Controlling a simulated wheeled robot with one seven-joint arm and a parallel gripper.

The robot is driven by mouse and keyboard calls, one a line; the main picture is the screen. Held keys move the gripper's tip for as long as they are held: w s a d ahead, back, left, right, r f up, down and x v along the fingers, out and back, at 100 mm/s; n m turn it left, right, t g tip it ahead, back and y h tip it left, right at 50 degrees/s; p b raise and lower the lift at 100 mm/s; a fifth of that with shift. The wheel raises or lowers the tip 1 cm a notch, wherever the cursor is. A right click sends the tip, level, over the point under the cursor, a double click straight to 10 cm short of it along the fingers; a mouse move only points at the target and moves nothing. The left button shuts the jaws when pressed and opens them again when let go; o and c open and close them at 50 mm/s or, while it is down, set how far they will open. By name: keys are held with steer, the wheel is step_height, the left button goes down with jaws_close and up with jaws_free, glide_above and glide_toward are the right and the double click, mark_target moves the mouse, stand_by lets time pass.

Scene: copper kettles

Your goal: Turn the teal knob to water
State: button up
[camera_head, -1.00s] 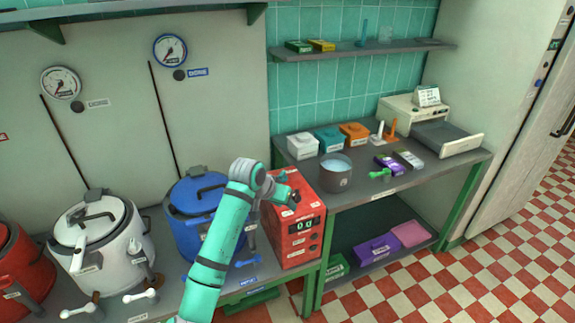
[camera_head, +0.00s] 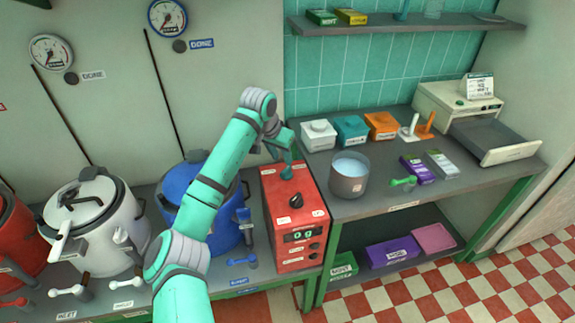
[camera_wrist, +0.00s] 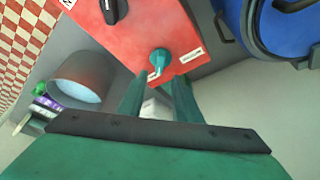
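The teal knob (camera_wrist: 160,61) sits on the top face of the red box (camera_head: 283,222). In the wrist view its pale pointer mark faces down and left, toward one small label (camera_wrist: 153,75); another label (camera_wrist: 191,53) lies to its right. I cannot read either label. My gripper (camera_wrist: 160,88) is open, with its two teal fingers apart and the knob just beyond and between their tips. I see no clear contact. In the head view my gripper (camera_head: 284,160) hangs over the rear of the red box and partly hides the knob area.
A black knob (camera_head: 296,200) and a display stand on the red box. A blue kettle (camera_head: 178,205) is close on the left. A grey pot of pale liquid (camera_head: 349,180) stands on the right-hand table. Small coloured boxes (camera_head: 351,129) line that table's back.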

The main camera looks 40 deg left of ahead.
mark_target(287, 169)
steer(key=x, duration=0.7)
steer(key=shift+w+f, duration=0.2)
steer(key=shift+f, duration=0.1)
jaws_close()
jaws_free()
steer(key=shift+s, duration=0.15)
steer(key=shift+r, duration=0.1)
steer(key=shift+r, duration=0.25)
steer(key=v, duration=1)
steer(key=shift+s, duration=0.2)
